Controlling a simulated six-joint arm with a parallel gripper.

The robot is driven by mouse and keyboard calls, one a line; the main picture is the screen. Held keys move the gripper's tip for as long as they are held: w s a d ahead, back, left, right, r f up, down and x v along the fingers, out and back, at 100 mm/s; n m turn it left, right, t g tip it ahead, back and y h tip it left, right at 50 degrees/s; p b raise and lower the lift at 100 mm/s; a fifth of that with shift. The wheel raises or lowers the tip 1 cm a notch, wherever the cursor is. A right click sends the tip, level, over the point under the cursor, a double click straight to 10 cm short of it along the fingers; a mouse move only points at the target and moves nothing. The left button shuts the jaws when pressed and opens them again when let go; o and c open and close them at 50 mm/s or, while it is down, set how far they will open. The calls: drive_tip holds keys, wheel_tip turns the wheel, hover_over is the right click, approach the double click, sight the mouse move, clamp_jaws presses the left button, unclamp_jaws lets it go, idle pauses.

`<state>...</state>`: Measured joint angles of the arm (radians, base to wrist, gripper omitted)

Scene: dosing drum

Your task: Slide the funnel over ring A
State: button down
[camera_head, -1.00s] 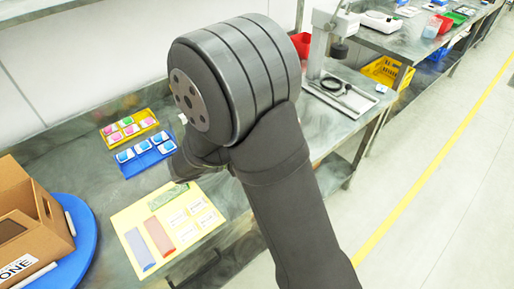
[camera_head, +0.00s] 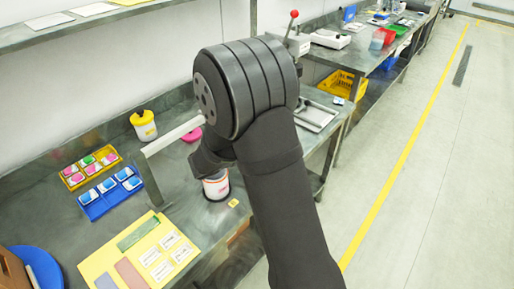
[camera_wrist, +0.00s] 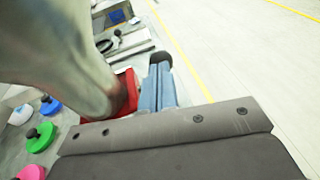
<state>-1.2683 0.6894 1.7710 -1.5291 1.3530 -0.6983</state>
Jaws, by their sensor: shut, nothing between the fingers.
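I cannot make out the funnel or ring A for certain in either view. In the wrist view a large, blurred grey-beige rounded body (camera_wrist: 62,45) fills the upper left; I cannot tell what it is. A red thing (camera_wrist: 125,92) shows between it and my gripper (camera_wrist: 160,66), whose blue-grey fingers are together with nothing visible between them. In the head view my arm hides the gripper. A white jar (camera_head: 216,188) with a red label is partly hidden beside my arm.
A stand with a pale horizontal bar (camera_head: 172,136) reaches close to my arm. A yellow-lidded jar (camera_head: 145,126), a yellow tray (camera_head: 90,168), a blue tray (camera_head: 110,193) and a yellow mat (camera_head: 98,263) with cards are on the bench. The floor to the right is mostly clear.

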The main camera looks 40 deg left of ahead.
drive_tip(key=shift+w+r, duration=0.15)
drive_tip(key=shift+w, duration=0.2)
drive_tip(key=v, duration=1.4)
drive_tip(key=shift+s, duration=0.35)
drive_tip(key=x, duration=1.4)
drive_tip(key=shift+w, duration=0.1)
